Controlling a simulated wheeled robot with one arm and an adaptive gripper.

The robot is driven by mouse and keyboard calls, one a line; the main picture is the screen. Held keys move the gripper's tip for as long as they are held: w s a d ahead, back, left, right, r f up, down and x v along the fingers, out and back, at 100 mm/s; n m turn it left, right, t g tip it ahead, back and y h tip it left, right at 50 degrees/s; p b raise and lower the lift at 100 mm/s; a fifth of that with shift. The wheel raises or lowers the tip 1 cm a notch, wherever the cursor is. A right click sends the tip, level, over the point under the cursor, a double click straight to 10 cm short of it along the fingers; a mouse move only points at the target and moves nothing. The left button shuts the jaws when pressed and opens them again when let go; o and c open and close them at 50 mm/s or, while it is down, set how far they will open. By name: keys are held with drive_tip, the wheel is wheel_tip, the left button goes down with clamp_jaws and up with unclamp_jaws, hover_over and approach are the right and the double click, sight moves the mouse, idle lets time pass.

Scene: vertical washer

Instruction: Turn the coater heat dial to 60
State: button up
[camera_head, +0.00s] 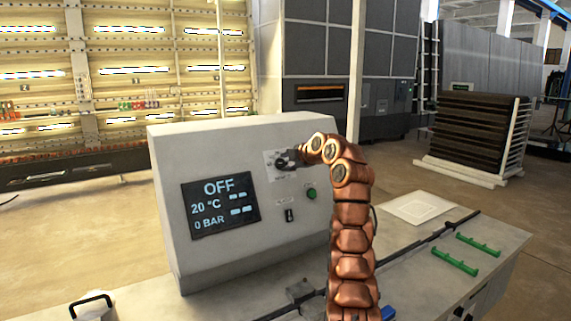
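The grey control console (225,140) stands on the bench in the middle. Its display (220,206) reads OFF, 20 °C and 0 BAR. A pale dial plate (272,172) is on the console front, right of the display. My copper arm reaches up from the bottom, and my dark gripper (284,161) is at this plate. The dial is mostly hidden by the gripper or merges with it. I cannot tell whether the fingers touch it, or whether they are open or shut. The dial's setting is not readable.
A green button (311,193) and a small black switch (289,215) sit below the dial plate. The bench (420,275) carries a white panel (417,207), green strips (455,262) and a dark rail.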

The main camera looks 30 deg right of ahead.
drive_tip(key=v, duration=1)
drive_tip(key=shift+s, duration=0.2)
idle(0.4)
idle(0.4)
drive_tip(key=shift+r, duration=0.15)
